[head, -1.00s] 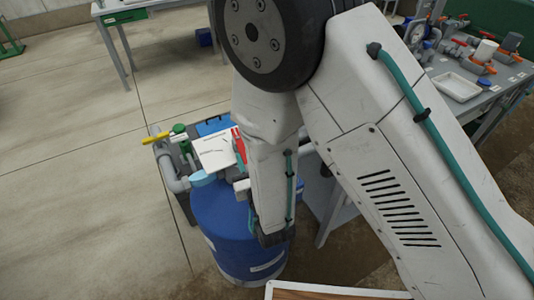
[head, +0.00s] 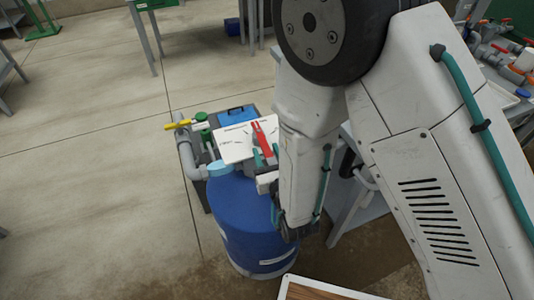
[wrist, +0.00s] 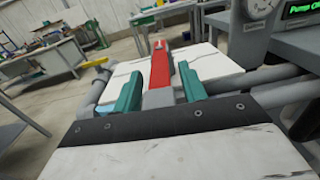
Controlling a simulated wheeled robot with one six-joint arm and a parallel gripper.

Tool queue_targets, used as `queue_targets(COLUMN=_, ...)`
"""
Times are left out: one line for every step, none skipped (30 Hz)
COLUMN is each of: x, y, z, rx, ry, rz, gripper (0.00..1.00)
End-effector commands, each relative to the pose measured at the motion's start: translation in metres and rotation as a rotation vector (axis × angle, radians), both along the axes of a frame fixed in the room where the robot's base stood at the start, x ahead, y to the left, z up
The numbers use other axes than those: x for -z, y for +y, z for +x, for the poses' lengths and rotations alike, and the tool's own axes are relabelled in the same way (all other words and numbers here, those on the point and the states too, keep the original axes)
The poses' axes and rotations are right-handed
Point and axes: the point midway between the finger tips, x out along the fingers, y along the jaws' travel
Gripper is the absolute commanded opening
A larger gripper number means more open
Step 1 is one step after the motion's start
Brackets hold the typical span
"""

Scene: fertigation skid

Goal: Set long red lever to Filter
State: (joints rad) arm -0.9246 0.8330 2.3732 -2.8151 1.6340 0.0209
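The long red lever (head: 264,136) stands out over a white label plate (head: 235,145) on top of the blue tank's valve unit. The plate's lettering is too small to read, so I cannot tell which position the lever points to. In the wrist view the red lever (wrist: 160,66) points away from me over the white plate (wrist: 211,65). My gripper (wrist: 160,85) is open, with one teal finger on each side of the lever and a visible gap on both sides. In the head view my gripper (head: 266,156) is at the lever's near end, partly hidden by my arm.
A blue tank (head: 245,215) stands below the plate. A yellow handle (head: 180,124) and a green valve (head: 202,131) sit to its left on grey pipes. In the wrist view a gauge and green-lit display (wrist: 304,9) are at the right. Open floor lies to the left.

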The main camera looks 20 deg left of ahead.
Motion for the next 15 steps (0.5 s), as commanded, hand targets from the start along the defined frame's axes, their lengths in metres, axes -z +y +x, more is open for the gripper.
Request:
queue_targets(x=0.0, y=0.0, z=0.0, rx=0.0, ry=0.001, rz=-0.001, gripper=0.42)
queue_targets(x=0.0, y=0.0, z=0.0, rx=0.001, ry=0.001, rz=-0.001, gripper=0.42)
queue_targets(x=0.0, y=-0.001, z=-0.001, rx=0.0, ry=0.001, rz=-0.001, gripper=0.42)
queue_targets(x=0.001, y=-0.002, z=-0.002, rx=0.0, ry=0.002, rz=-0.001, gripper=0.42)
queue_targets(x=0.001, y=-0.003, z=-0.004, rx=0.0, ry=0.002, rz=-0.001, gripper=0.42)
queue_targets(x=0.001, y=-0.005, z=-0.007, rx=0.0, ry=0.002, rz=-0.001, gripper=0.42)
queue_targets(x=0.001, y=-0.007, z=-0.01, rx=0.0, ry=0.002, rz=-0.002, gripper=0.42)
queue_targets(x=0.001, y=-0.009, z=-0.014, rx=-0.001, ry=0.003, rz=-0.002, gripper=0.42)
queue_targets(x=0.001, y=-0.013, z=-0.02, rx=-0.002, ry=0.002, rz=-0.002, gripper=0.42)
queue_targets(x=0.001, y=-0.016, z=-0.024, rx=-0.002, ry=0.002, rz=-0.003, gripper=0.42)
queue_targets(x=0.001, y=-0.019, z=-0.029, rx=-0.002, ry=0.004, rz=-0.004, gripper=0.42)
queue_targets(x=0.001, y=-0.023, z=-0.035, rx=-0.002, ry=0.002, rz=-0.003, gripper=0.42)
queue_targets(x=0.001, y=-0.026, z=-0.04, rx=-0.002, ry=0.003, rz=-0.003, gripper=0.42)
queue_targets(x=0.001, y=-0.029, z=-0.044, rx=-0.002, ry=0.003, rz=-0.003, gripper=0.42)
queue_targets(x=0.001, y=-0.032, z=-0.049, rx=-0.002, ry=0.002, rz=-0.003, gripper=0.42)
